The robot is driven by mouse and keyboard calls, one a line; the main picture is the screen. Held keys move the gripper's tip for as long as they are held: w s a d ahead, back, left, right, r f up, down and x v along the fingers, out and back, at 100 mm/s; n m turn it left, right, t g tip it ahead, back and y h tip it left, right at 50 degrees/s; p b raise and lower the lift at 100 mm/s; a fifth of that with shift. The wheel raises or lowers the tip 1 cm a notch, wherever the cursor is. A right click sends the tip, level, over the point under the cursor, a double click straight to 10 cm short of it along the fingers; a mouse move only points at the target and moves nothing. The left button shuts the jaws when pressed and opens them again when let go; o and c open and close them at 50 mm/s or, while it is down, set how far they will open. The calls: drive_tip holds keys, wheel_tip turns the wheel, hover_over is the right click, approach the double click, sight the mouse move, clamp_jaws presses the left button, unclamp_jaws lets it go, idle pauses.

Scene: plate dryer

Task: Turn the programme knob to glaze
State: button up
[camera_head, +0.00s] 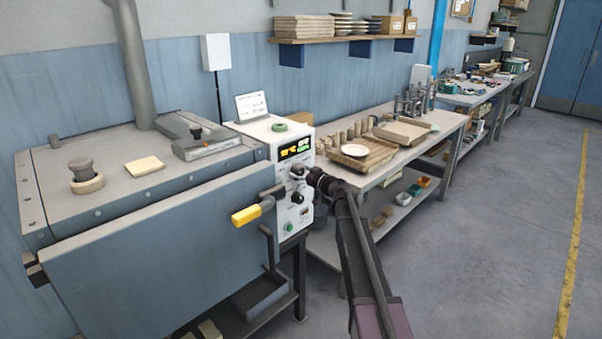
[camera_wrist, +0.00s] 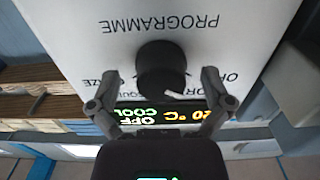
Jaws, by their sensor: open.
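The black programme knob (camera_wrist: 162,68) is on the white control panel (camera_wrist: 215,20), under upside-down PROGRAMME lettering in the wrist view. Its white mark points to the lower right, away from the partly visible label ending in "AZE" at the left. Other labels around it are partly hidden. My gripper (camera_wrist: 160,77) is open, with one finger on each side of the knob and visible gaps between. In the head view my gripper (camera_head: 300,178) is in front of the panel (camera_head: 282,218), hiding part of it.
A lit display (camera_wrist: 160,116) reads OFF, COOL and 20 °C. A yellow-handled lever (camera_head: 247,215) sticks out left of the panel. A workbench (camera_head: 388,178) with a white plate (camera_head: 354,150) stands right of it. The floor at the right is clear.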

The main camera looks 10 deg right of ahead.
drive_tip(key=shift+c, duration=0.2)
drive_tip(key=c, duration=1.1)
drive_tip(key=shift+d, duration=0.15)
drive_tip(key=shift+c, duration=0.2)
